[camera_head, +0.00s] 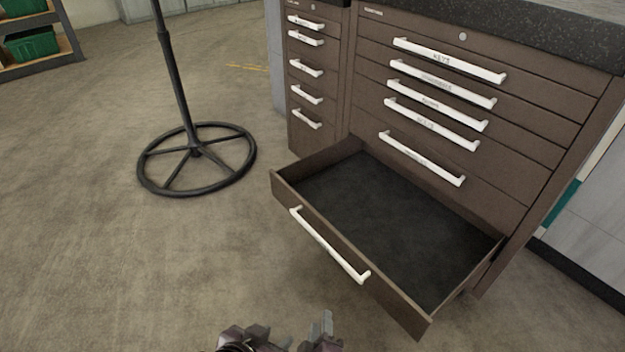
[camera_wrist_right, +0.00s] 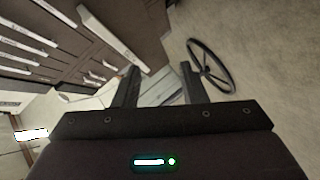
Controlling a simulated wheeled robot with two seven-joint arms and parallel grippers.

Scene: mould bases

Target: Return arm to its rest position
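Dark purplish gripper parts with grey finger pieces (camera_head: 286,338) show at the bottom edge of the head view, cut off by the frame. I cannot tell from them which arm each part belongs to. They are in front of the open drawer, apart from its handle. In the right wrist view my right gripper (camera_wrist_right: 160,85) has its two dark fingers apart, with nothing held between them. No arm links show clearly.
The bottom drawer (camera_head: 385,215) of the brown cabinet (camera_head: 480,170) is pulled out and empty, its white handle (camera_head: 328,245) facing me. The drawers above are shut. A black stand with a round base (camera_head: 195,150) is on the floor at left. Open floor lies around it.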

